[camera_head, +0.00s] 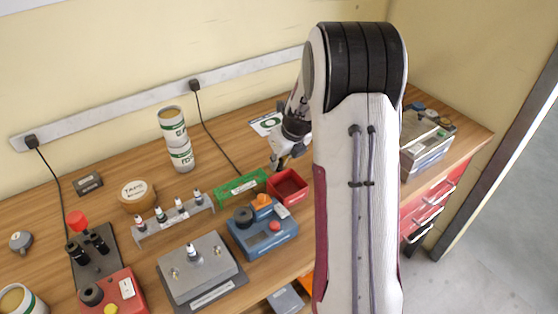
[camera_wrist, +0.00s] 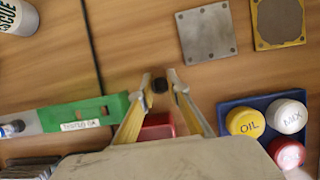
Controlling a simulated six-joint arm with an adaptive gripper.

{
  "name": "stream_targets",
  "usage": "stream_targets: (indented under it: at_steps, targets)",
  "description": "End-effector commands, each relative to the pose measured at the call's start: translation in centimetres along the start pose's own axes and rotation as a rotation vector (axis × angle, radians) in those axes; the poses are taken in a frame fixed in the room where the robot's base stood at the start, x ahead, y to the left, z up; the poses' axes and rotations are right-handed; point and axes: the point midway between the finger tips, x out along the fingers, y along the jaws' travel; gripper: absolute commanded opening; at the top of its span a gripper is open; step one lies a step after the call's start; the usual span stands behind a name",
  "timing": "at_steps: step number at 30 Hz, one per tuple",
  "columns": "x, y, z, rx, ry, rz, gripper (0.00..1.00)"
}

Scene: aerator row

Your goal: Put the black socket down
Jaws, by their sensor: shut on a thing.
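My gripper (camera_wrist: 160,82) is shut on the black socket (camera_wrist: 160,86), a small dark piece pinched between the fingertips in the wrist view. Bare wood shows behind it there. In the head view my gripper (camera_head: 277,165) is beyond the red bin (camera_head: 288,187) and the green tray (camera_head: 241,189), partly behind my arm. I cannot make out the socket in that view. In the wrist view the red bin (camera_wrist: 158,127) shows partly between my fingers, and the green tray (camera_wrist: 85,116) is to their left. I cannot tell the socket's exact height above the bench.
A blue tray with OIL and MIX caps (camera_wrist: 245,122) lies right of my fingers. A grey plate (camera_wrist: 207,33) and a yellow-edged plate (camera_wrist: 279,20) lie farther up. A can stack (camera_head: 178,140) stands left. A blue box with knobs (camera_head: 262,232) sits in front. Wood between is clear.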

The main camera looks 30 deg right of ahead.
Motion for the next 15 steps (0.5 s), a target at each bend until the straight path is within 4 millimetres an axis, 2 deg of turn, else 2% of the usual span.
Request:
stream_targets:
  at_steps: [1,3,15]
  targets:
    - [0.07,0.00,-0.03,0.000,0.000,0.000,0.18]
    - [0.05,0.00,-0.02,0.000,0.000,0.000,0.32]
    - [-0.06,0.00,0.02,-0.001,0.000,0.000,0.32]
